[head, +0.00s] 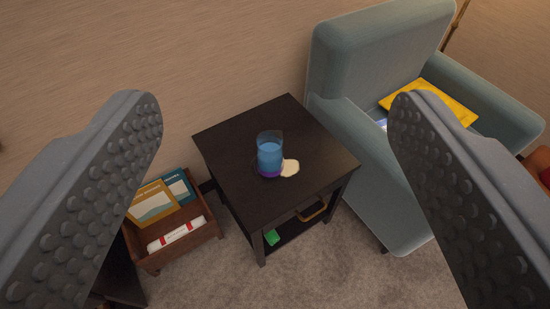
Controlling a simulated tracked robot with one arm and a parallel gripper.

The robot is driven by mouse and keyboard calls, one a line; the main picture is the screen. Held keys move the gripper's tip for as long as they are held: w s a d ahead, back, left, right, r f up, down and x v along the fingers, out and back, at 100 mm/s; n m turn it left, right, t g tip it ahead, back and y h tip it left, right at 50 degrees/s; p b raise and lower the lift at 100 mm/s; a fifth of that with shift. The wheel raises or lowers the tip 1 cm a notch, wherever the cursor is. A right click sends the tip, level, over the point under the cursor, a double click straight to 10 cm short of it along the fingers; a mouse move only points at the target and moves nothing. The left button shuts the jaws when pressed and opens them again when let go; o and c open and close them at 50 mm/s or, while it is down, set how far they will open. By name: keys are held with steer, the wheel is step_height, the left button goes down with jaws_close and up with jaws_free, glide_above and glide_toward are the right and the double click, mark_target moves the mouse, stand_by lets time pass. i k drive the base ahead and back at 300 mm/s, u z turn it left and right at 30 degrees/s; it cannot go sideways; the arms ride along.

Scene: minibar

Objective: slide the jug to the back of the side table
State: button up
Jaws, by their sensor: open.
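The jug appears to be the clear vessel of blue liquid (270,155) with a purple bottom, standing upright on the dark side table (230,136). It is near the middle of the top; I cannot make out a handle. A flat cream-coloured round patch (291,168) lies against its lower right side. My gripper (275,100) is open and empty. Its two studded fingers are wide apart in the foreground, and the jug shows in the gap between them, touched by neither.
A blue-grey armchair (355,75) stands close on the table's right, with a yellow item (435,98) on it. A wooden rack (199,236) with books and a white roll is at left. The lower shelf holds a green item (272,237). The tabletop around the jug is mostly clear.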

mark_target(269, 158)
steer(key=k, duration=1)
steer(key=u, duration=1)
steer(key=i, duration=1.85)
steer(key=z, duration=1.7)
